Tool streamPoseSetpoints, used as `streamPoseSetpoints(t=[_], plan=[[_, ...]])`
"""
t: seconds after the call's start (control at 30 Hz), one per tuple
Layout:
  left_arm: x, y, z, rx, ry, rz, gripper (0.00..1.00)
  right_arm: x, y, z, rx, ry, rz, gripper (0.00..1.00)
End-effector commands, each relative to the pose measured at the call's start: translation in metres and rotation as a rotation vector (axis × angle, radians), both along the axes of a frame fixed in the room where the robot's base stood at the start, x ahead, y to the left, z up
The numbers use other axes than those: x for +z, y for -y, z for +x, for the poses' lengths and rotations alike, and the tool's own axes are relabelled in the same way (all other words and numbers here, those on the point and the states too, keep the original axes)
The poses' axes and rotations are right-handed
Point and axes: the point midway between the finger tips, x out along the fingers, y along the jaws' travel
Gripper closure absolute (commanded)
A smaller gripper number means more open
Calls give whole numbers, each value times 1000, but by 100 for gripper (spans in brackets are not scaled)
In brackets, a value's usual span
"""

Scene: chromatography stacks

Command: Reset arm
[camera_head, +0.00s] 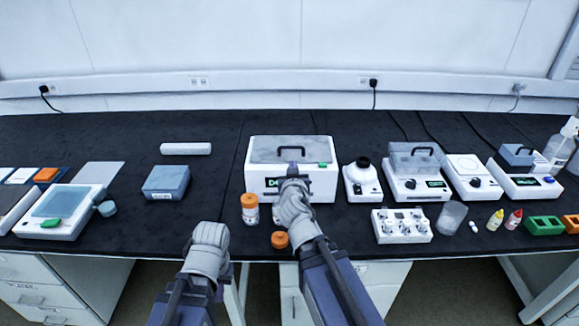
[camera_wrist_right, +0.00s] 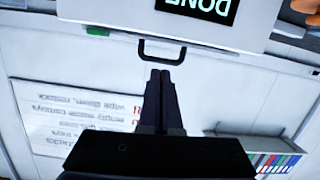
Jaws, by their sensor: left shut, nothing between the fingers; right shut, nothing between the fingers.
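My left gripper (camera_head: 208,234) is at the lower middle of the head view, in front of the bench's front edge; its fingers are hidden behind the wrist there. My right gripper (camera_head: 293,170) is in front of the white box-shaped machine (camera_head: 322,190). In the right wrist view its two fingers (camera_wrist_right: 160,78) are together, with nothing between them. They point toward the machine's dark handle (camera_wrist_right: 162,52), which also shows in the head view (camera_head: 291,152). I cannot tell whether they touch it. The machine's display (camera_wrist_right: 200,8) reads DONE. Its lid looks closed.
Two orange-capped bottles (camera_head: 250,208) (camera_head: 280,240) stand close to my right arm. A blue box (camera_head: 166,182) and a flat white device (camera_head: 65,210) are to the left. Several devices, a white rack (camera_head: 401,226) and a clear beaker (camera_head: 452,218) are to the right. The bench between the blue box and machine is clear.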

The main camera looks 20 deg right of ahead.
Motion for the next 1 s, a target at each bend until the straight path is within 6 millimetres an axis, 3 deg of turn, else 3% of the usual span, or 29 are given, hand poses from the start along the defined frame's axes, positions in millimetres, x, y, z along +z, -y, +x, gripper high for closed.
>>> streamPoseSetpoints(t=[0.33, 0.53, 0.67, 0.8, 1.0], plan=[[0, 0, 0, 0, 0, 0, 100, -1, 1, 0, -2, -4, 0, 100], [24, 0, 0, 0, 0, 0, 100, -14, -6, -18, -74, -192, -3, 100], [49, 0, 0, 0, 0, 0, 100, -44, -29, -57, -94, -503, -13, 100], [72, 0, 0, 0, 0, 0, 100, -71, -71, -118, -3, -873, -33, 100], [92, 0, 0, 1, 0, 0, 100, -81, -123, -198, 219, -1269, -65, 100]])
